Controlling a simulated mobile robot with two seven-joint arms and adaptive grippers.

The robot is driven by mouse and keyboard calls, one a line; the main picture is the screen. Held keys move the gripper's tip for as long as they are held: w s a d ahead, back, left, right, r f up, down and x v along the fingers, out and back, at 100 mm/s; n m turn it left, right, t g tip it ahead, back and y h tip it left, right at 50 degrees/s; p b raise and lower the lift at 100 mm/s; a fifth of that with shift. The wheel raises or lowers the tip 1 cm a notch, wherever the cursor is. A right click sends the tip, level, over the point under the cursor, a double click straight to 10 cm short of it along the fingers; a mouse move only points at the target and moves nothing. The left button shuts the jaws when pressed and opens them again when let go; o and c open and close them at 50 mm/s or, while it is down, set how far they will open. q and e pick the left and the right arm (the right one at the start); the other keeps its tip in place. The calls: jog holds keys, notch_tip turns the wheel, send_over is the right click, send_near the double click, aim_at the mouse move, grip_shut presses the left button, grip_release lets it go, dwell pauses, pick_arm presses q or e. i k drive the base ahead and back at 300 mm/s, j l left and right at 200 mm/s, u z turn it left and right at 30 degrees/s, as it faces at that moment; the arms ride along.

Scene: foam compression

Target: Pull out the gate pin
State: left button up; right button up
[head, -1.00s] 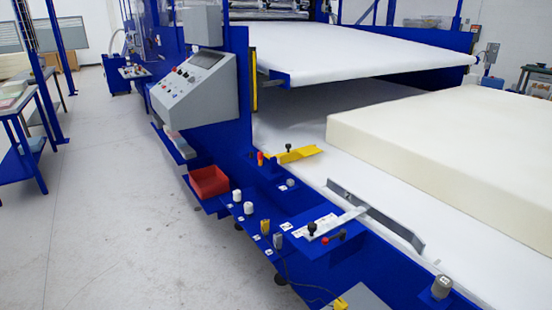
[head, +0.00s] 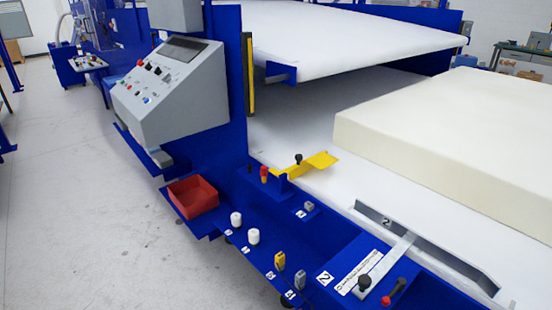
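A grey metal gate plate (head: 440,250) stands on edge on the white bed at the lower right. A flat grey lever (head: 392,261) runs from it to a black knob (head: 364,284) on the blue front ledge. Beside that knob lies a small red pin-like piece with a dark round end (head: 398,283). A yellow bracket (head: 318,162) with a black knob sits further back, with a red-topped peg (head: 264,173) at its left end. I cannot tell for certain which piece is the gate pin. Neither of my grippers is in view.
A large cream foam block (head: 440,150) lies on the bed at the right. A grey control console (head: 170,95), a red bin (head: 193,197) and several small white and yellow fittings line the blue frame. The grey floor at left is clear.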

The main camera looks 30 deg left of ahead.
aim_at(263, 174)
jog(key=i+j, duration=0.15)
jog(key=j, duration=0.3)
jog(key=i+j, duration=0.15)
jog(key=j, duration=0.35)
jog(key=i+j+z, duration=0.1)
jog(key=j, duration=0.35)
jog(key=i+j, duration=0.15)
jog(key=j, duration=0.35)
jog(key=i+j, duration=0.15)
jog(key=j, duration=0.35)
jog(key=i+j+z, duration=0.1)
jog(key=j, duration=0.35)
jog(key=i+j, duration=0.1)
jog(key=j, duration=0.4)
